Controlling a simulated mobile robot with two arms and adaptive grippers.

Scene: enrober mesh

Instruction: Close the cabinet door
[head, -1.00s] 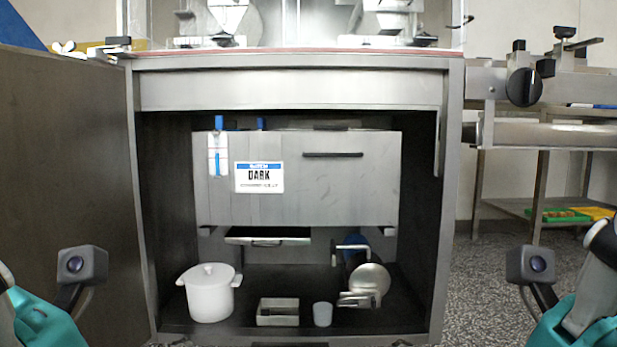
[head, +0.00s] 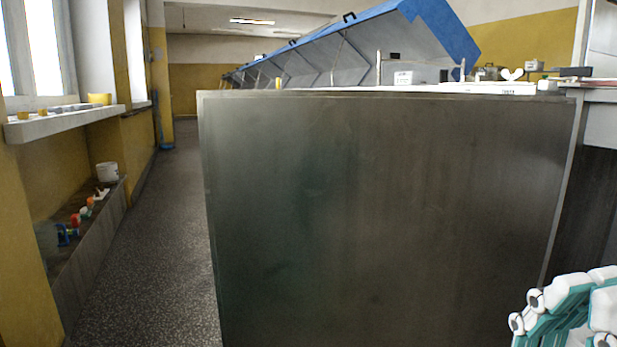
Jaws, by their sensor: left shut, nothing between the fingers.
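The cabinet door (head: 385,220) is a large dark metal panel that fills the middle of the head view. It stands open, swung out from the cabinet (head: 603,118), whose edge and dark inside show at the far right. The door's free edge is on the left and its hinge side on the right.
Left of the door, a speckled floor aisle (head: 165,230) is free. A low ledge (head: 88,245) with small coloured items and a windowsill (head: 65,123) line the left wall. A long machine with a raised blue-edged cover (head: 400,35) stands behind the door.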

